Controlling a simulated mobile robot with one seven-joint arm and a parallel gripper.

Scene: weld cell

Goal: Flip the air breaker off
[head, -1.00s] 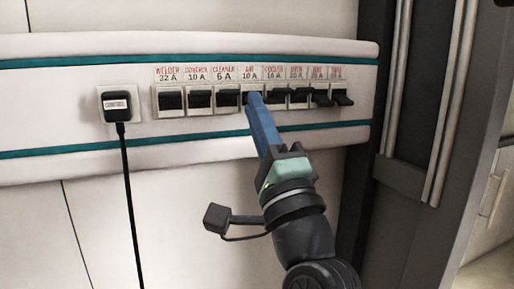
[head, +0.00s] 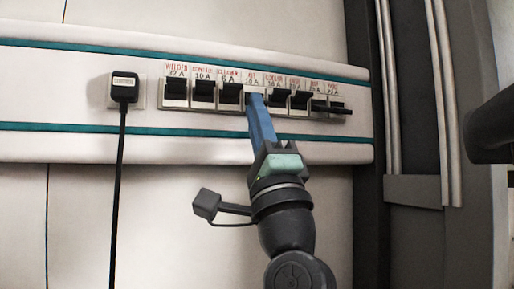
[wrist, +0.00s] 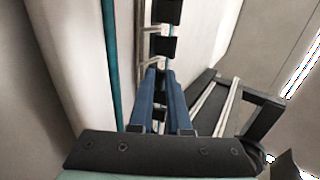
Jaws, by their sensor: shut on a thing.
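The breaker row is on the white wall panel in the head view, with red labels above. The air breaker (head: 254,88) is in the middle of the row. Its lever is mostly hidden behind the blue fingers of my gripper (head: 255,99). My gripper reaches up from below, with its fingertips at that breaker. In the wrist view my gripper (wrist: 161,73) has its two blue fingers close together on a small dark part, the air breaker's lever. I cannot tell the lever's position.
The cleaner breaker (head: 230,93) is just left of the fingertips and the cooler breaker (head: 278,98) just right. Several more breakers flank them. A black plug (head: 124,87) with a hanging cable (head: 118,190) is farther left. A dark grey frame (head: 369,150) stands right.

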